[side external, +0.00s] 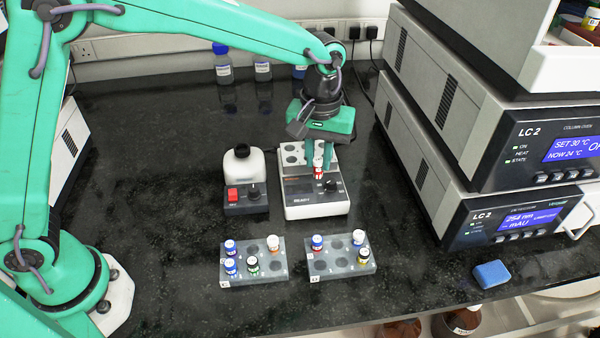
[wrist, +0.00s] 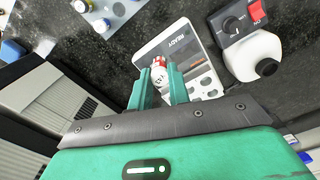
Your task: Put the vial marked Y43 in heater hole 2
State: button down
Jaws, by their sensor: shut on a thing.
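The heater is white with a grey panel and knob. Several open holes show in its block (wrist: 201,82). Hole numbers are not readable, and the gap beneath the vial cannot be judged.
A left rack (side external: 276,273) and a right rack (side external: 336,269) with several capped vials stand in front. A stirrer with a red switch (side external: 232,195) and a white bottle (side external: 243,166) stand left of the heater. Instruments (side external: 470,150) rise at right; a blue sponge (side external: 492,274) lies front right.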

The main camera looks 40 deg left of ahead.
jog(key=w+a+n, duration=0.1)
jog(key=w+a, duration=0.7)
jog(key=shift+w+a+f+n, duration=0.15)
jog(key=shift+w+f+n, duration=0.15)
jog(key=shift+f, duration=0.15)
jog(key=shift+f, duration=0.15)
jog(key=shift+f, duration=1.8)
jog(key=shift+f, duration=1.2)
dwell(1.0)
jog(key=c, duration=1.2)
grip_release()
jog(key=shift+c, duration=0.2)
jog(key=shift+o, duration=0.4)
